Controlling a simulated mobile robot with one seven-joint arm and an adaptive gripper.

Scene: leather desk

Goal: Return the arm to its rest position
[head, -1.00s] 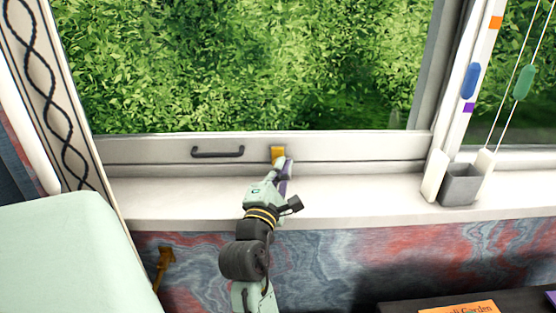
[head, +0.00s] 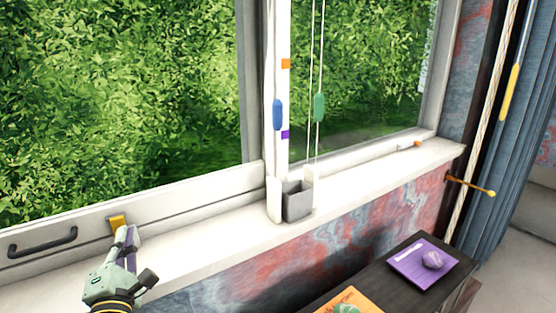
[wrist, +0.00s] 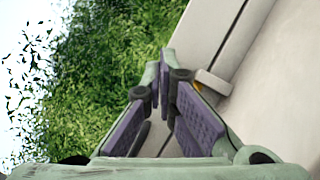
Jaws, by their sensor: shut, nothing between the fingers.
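My gripper (head: 128,238) is at the lower left of the head view, at the window's bottom rail just above the sill. It is shut and empty. In the wrist view its purple-padded fingers (wrist: 165,92) come together at the tips, with the window rail and greenery behind. A yellow latch (head: 117,222) on the rail is right beside the fingertips; I cannot tell whether they touch. In the wrist view a pale block with a bit of yellow lies just right of the fingers. Most of my arm is out of view below.
A dark handle (head: 43,241) is on the rail at left. A grey box (head: 297,202) stands at the sill with cords and blue and green toggles above. A dark desk (head: 400,295) holds an orange book (head: 345,303) and a purple mat (head: 408,262) with a purple stone. A gold hook (head: 470,186) juts from the wall.

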